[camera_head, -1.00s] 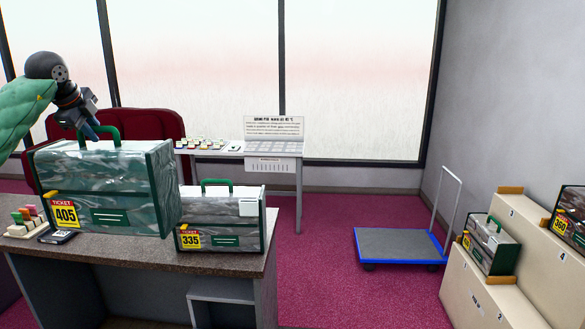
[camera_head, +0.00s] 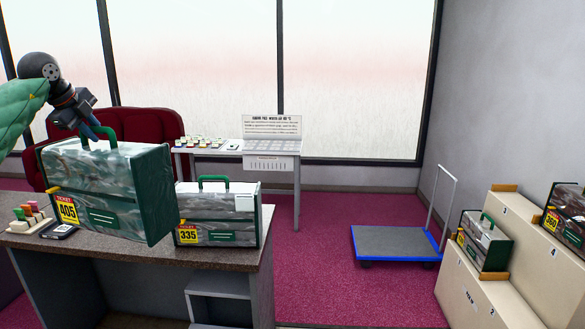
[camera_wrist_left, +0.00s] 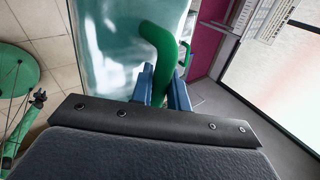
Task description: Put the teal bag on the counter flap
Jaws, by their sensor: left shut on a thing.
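A bag with teal-green sides and ticket 405 (camera_head: 100,180) hangs in the head view at the left, over the counter (camera_head: 150,252). My left gripper (camera_head: 98,134) is shut on its green handle; the handle also shows between the blue fingers in the left wrist view (camera_wrist_left: 160,45). The bag is tilted and its right end is turned toward the camera. Whether its lower edge touches the counter I cannot tell. A second bag with ticket 335 (camera_head: 216,215) stands upright on the counter's right end, just right of the held bag. My right gripper is not in view.
Colored tags (camera_head: 28,213) and a dark device (camera_head: 58,231) lie on the counter at left. A red seat (camera_head: 135,123), a sign table (camera_head: 270,146) and a blue-edged trolley (camera_head: 395,243) stand behind. Numbered steps at right hold bags 380 (camera_head: 486,240) and 360 (camera_head: 568,215).

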